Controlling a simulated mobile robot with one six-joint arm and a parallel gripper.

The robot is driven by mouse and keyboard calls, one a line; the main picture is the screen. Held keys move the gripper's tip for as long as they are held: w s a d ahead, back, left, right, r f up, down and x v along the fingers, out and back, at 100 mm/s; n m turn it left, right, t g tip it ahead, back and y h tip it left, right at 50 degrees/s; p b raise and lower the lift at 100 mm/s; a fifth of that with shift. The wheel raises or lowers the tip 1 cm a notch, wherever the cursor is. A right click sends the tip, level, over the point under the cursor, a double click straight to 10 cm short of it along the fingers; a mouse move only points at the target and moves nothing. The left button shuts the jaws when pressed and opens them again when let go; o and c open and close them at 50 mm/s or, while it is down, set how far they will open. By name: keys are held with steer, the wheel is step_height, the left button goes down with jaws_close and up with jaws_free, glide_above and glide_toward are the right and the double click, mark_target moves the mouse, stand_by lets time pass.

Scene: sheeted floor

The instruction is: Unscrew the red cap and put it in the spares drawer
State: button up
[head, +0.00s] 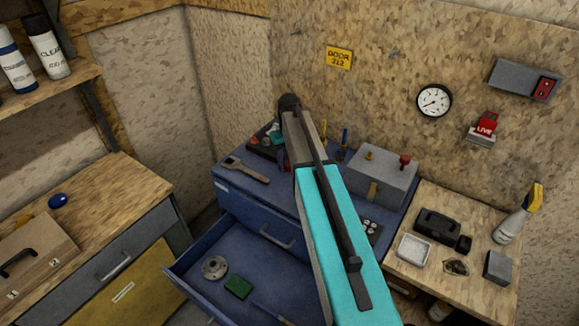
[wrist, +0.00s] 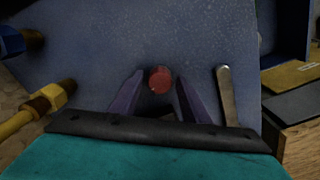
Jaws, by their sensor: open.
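A red cap (head: 405,160) sits on a stub on top of the grey box (head: 385,181), at the back right of the blue cabinet. My gripper (head: 284,160) is left of that box, low over the cabinet top and partly hidden by my arm. In the wrist view my gripper (wrist: 160,77) is open, its purple fingers either side of a round red end (wrist: 160,80). I cannot tell whether this is a cap or whether the fingers touch it. An open blue drawer (head: 195,272) holds a metal flange, a green block and a thin tool; I see no readable label.
A spanner (head: 247,170) lies on the cabinet top, left of my gripper. A dark tray of parts (head: 262,147) and upright tools stand behind it. A wooden bench (head: 110,200) is left; a small table (head: 480,262) with several items is right. The drawer's middle has free room.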

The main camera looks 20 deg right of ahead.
steer(key=m, duration=0.5)
steer(key=shift+m, duration=3.4)
steer(key=shift+c, duration=0.5)
jaws_close()
steer(key=shift+n, duration=2.5)
steer(key=n, duration=0.4)
steer(key=shift+n, duration=0.3)
steer(key=n, duration=0.5)
steer(key=shift+n, duration=2.5)
